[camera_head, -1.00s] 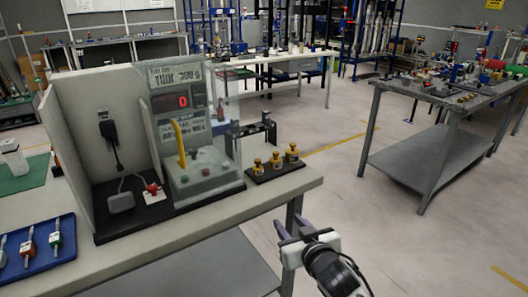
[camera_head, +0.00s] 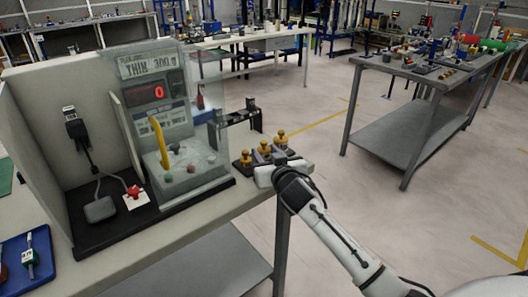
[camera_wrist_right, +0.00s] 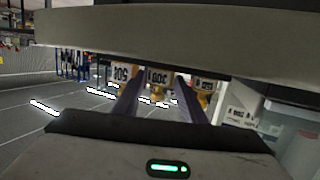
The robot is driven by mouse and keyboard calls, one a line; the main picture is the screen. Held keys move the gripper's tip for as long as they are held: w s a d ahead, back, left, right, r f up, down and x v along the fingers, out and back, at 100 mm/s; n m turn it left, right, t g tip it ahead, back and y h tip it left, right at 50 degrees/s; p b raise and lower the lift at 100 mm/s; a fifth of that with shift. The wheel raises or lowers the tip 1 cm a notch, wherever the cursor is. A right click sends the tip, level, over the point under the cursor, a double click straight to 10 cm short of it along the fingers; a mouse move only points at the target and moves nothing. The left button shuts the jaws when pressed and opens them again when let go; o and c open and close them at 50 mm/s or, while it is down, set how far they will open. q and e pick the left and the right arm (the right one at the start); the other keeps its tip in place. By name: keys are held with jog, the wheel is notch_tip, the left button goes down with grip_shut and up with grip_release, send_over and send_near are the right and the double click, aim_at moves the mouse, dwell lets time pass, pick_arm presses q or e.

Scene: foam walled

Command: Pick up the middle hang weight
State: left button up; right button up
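Three brass hang weights stand in a row on a dark base at the bench's right end. The middle hang weight (camera_head: 265,146) is between the left one (camera_head: 245,157) and the right one (camera_head: 281,137). My right gripper (camera_head: 267,154) is at the near side of the row, open, its two purple fingers reaching toward the middle weight. Contact cannot be told. My left gripper is not in view.
A tester with a red display (camera_head: 158,92) and a clear shield stands left of the weights. A dark bracket (camera_head: 238,120) stands behind them. A blue tray (camera_head: 20,262) lies at lower left. The floor to the right is clear up to another table (camera_head: 410,75).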

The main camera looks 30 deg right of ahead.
jog(key=shift+w+d+f, duration=0.1)
jog(key=shift+w+d, duration=0.1)
jog(key=shift+w, duration=0.45)
jog(key=shift+w+d+f, duration=0.1)
jog(key=shift+w, duration=0.3)
jog(key=c, duration=0.9)
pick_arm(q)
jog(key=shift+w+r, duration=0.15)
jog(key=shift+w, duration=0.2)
